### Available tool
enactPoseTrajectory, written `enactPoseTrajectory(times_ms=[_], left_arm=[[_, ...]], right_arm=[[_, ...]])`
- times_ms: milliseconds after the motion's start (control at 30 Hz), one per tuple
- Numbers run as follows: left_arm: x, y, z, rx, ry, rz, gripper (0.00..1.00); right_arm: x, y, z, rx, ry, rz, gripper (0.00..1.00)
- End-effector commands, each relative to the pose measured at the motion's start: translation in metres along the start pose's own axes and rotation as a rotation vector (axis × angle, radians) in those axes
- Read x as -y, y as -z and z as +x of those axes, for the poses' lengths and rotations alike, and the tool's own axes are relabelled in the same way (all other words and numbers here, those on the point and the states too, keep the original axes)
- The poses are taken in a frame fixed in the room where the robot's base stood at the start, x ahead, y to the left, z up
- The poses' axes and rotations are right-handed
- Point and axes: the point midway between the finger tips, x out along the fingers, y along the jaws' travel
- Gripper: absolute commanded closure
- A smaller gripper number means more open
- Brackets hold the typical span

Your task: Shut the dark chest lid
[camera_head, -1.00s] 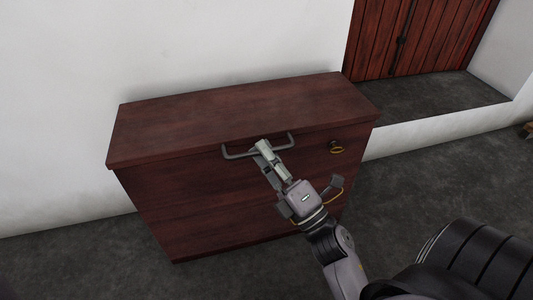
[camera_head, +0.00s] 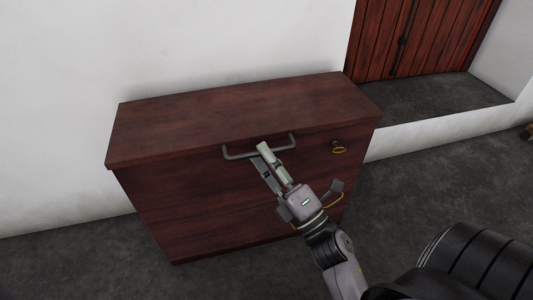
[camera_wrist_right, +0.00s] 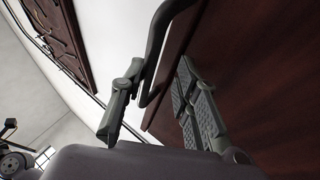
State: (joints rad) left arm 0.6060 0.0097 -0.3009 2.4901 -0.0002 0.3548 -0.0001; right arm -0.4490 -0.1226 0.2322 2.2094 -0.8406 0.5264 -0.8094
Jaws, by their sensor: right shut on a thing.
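The dark red-brown wooden chest (camera_head: 200,205) stands against the white wall. Its lid (camera_head: 240,105) lies flat across the top, and I see no gap under its front edge. A grey bar handle (camera_head: 237,156) sticks out at the front, just below the lid's edge. My right gripper (camera_head: 263,156) is at the middle of this handle, shut on it. In the right wrist view the handle (camera_wrist_right: 158,50) runs down between the two fingers (camera_wrist_right: 155,103), beside the wood. My left gripper is not in view.
A red plank door (camera_head: 425,40) stands behind a low ledge at the upper right. The dark floor (camera_head: 440,180) right of the chest is clear.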

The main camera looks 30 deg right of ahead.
Motion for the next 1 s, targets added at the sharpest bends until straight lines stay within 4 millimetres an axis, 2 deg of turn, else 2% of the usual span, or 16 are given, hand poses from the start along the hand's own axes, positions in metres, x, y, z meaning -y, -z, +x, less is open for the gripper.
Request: enactPoseTrajectory(times_ms=[33,367,467,800,1000], left_arm=[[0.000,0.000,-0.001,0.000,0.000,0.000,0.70],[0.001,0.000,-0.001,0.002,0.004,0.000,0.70],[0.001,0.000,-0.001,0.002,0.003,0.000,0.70],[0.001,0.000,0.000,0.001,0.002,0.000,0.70],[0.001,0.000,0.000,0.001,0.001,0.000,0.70]], right_arm=[[0.007,0.000,-0.003,0.002,0.018,-0.001,0.82],[0.003,-0.001,0.000,0.000,0.015,-0.003,0.82],[-0.009,-0.003,0.006,-0.002,0.011,-0.005,0.82],[-0.069,-0.013,0.038,-0.008,-0.006,-0.005,0.82],[-0.084,-0.017,0.046,-0.007,-0.008,-0.002,0.82]])
